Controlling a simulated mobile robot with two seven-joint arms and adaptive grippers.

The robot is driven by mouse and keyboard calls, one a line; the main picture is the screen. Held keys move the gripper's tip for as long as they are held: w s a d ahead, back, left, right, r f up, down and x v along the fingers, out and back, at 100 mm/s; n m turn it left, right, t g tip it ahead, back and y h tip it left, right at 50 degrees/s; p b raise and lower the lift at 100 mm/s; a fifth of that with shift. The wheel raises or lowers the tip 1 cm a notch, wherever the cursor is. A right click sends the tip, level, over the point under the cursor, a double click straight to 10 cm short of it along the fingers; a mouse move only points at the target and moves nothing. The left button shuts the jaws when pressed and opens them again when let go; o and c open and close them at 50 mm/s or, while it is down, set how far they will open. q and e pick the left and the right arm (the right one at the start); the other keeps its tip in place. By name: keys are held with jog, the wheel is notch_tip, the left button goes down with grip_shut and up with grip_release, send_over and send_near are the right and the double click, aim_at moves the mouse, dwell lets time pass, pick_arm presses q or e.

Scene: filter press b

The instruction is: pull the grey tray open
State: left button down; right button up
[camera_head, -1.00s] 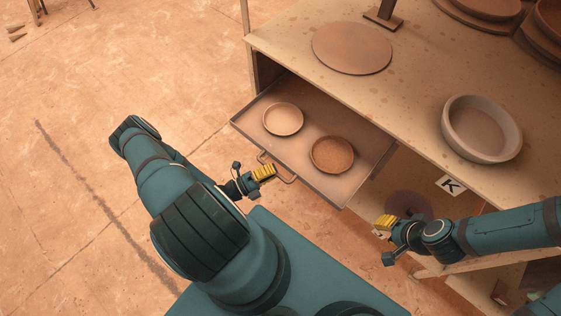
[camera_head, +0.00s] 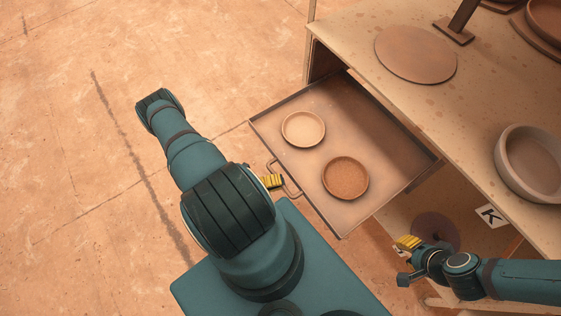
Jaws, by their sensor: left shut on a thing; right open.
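The grey tray (camera_head: 312,193) is a shallow drawer sliding out from under the bench top, and it stands well out to the left. A pale round dish (camera_head: 303,129) and a brown, grainy round dish (camera_head: 345,178) lie in it. A thin metal handle (camera_head: 289,189) is on its front edge. My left gripper (camera_head: 271,181) has yellow fingers and is shut on this handle; my arm hides part of the gripper. My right gripper (camera_head: 408,243), also with yellow fingers, is open and empty near the bench's lower front, right of the tray.
The wooden bench top (camera_head: 480,95) carries a flat brown disc (camera_head: 415,54), a thick round bowl (camera_head: 530,163) and a dark stand (camera_head: 454,30). A card with a K (camera_head: 491,216) is on the bench front. The floor to the left is clear.

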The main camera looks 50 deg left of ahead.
pick_arm(q)
jog(key=c, duration=1)
grip_release()
jog(key=shift+d, duration=0.1)
jog(key=v, duration=1.2)
jog(key=shift+f, duration=0.1)
